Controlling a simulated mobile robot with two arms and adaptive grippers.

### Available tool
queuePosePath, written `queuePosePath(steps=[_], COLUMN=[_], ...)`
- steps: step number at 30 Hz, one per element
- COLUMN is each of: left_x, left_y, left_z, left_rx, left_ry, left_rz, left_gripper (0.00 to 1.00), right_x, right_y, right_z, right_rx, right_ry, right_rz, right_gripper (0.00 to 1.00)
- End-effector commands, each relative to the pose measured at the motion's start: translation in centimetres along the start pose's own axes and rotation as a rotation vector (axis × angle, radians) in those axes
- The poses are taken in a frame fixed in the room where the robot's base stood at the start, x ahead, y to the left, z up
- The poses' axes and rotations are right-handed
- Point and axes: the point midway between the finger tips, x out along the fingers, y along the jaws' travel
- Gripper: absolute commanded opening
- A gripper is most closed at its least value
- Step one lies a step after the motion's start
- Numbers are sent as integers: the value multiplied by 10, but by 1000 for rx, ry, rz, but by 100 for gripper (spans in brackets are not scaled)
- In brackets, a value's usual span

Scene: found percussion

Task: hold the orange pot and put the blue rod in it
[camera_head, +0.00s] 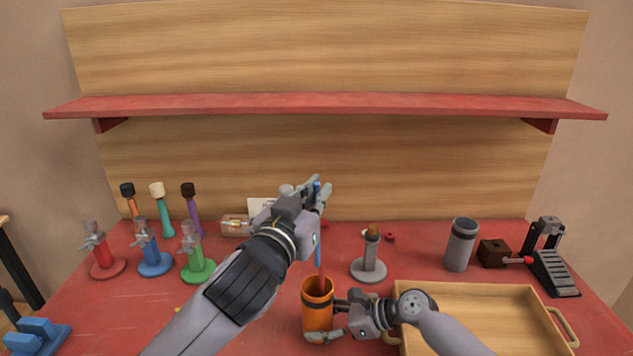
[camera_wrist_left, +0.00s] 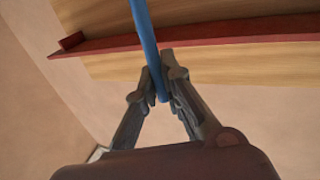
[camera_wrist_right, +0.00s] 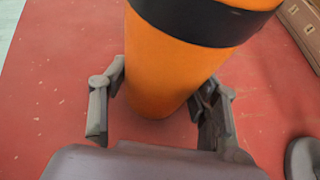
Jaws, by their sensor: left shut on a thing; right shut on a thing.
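The orange pot (camera_head: 316,318) with a dark band stands on the red table at front centre. It also fills the middle of the right wrist view (camera_wrist_right: 165,70). My right gripper (camera_head: 326,320) is shut on the pot's lower body, one finger on each side. My left gripper (camera_head: 318,189) is shut on the upper part of the blue rod (camera_head: 318,252), high above the pot. The rod hangs nearly upright, its lower part over the pot's mouth. A red length shows below the blue, at the pot's opening; I cannot tell if it belongs to the rod.
A wooden tray (camera_head: 470,292) lies right of my right gripper. A grey stand (camera_head: 369,268) is behind the pot, with a grey cup (camera_head: 461,244) further right. Several coloured stands, including a green one (camera_head: 196,262), are at left. A red shelf (camera_head: 330,104) spans the back.

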Motion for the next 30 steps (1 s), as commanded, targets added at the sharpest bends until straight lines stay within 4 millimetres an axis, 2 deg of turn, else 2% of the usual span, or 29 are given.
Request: queuePosePath(steps=[1, 12, 18, 28, 29, 30], left_x=[1, 1, 0, 0, 0, 0], left_y=[0, 0, 0, 0, 0, 0], left_z=[18, 55, 64, 65, 65, 65], left_rx=[1, -2, -2, -2, -2, -2], left_ry=[-28, -36, -37, -37, -37, -37], left_rz=[-3, -3, -2, -2, -2, -2], left_gripper=[0, 0, 0, 0, 9, 11], right_x=[0, 0, 1, 1, 1, 1], right_y=[1, 1, 1, 2, 2, 2], right_z=[0, 1, 2, 2, 2, 2], right_rx=[1, -1, -3, -4, -4, -4], right_ry=[-1, -3, -4, -4, -5, -5], right_rz=[2, 3, 4, 5, 5, 5], right_gripper=[40, 41, 41, 40, 40, 40])
